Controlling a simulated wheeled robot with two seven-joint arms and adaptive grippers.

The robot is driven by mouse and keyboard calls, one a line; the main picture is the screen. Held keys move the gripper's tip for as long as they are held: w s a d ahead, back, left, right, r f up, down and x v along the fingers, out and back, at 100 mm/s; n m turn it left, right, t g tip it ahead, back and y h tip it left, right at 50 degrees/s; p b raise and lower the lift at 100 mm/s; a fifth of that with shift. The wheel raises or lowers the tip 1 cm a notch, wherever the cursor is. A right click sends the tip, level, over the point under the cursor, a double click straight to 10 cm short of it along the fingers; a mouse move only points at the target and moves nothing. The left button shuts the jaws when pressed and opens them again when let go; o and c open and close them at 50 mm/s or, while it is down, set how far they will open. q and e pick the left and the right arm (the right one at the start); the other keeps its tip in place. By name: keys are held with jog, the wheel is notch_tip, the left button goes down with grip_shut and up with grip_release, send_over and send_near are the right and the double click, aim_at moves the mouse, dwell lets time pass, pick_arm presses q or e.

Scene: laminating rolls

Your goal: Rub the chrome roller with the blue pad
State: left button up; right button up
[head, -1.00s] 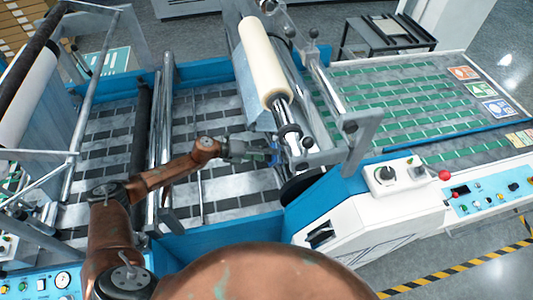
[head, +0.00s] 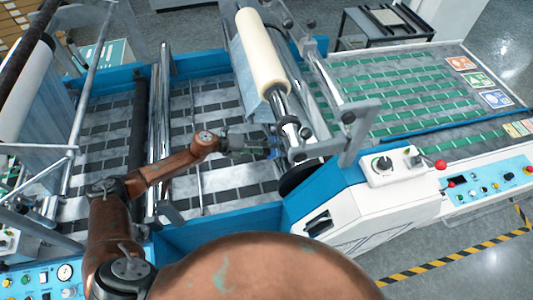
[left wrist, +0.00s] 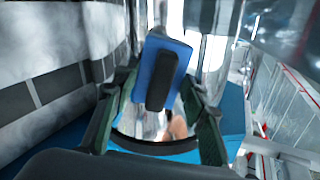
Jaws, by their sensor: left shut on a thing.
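The blue pad (left wrist: 147,72) has a dark block on its near face and sits between the two fingers of my left gripper (left wrist: 158,80), which is shut on it. In the head view the left gripper (head: 264,146) reaches in from the left, and a little of the blue pad (head: 274,154) shows at its tips. The chrome roller (head: 291,129) runs beside and below the cream roll, right at the pad. The roller's shiny surface also shows behind the pad in the left wrist view (left wrist: 214,50). I cannot tell whether pad and roller touch. My right gripper is not in view.
The cream roll (head: 262,55) lies above the chrome roller on its shaft. A metal bracket (head: 345,140) and a white control housing (head: 365,200) stand close on the right. Another pair of shiny bars (head: 161,120) crosses the slatted bed at left. The bed between is open.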

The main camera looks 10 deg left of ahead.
pick_arm(q)
jog(key=shift+w+a+b, duration=0.15)
jog(key=shift+w+b, duration=0.2)
jog(key=shift+w, duration=0.35)
jog(key=shift+a+r, duration=0.1)
jog(key=shift+s+a+r+p, duration=0.1)
jog(key=shift+a+r+p, duration=0.15)
jog(key=shift+a+p, duration=0.1)
jog(key=p+v, duration=0.1)
jog(key=v, duration=0.3)
jog(key=shift+s+a, duration=0.2)
jog(key=shift+a, duration=0.15)
jog(key=shift+a, duration=0.1)
jog(key=shift+p+v, duration=0.4)
jog(key=shift+v, duration=1)
jog(key=shift+r, duration=0.1)
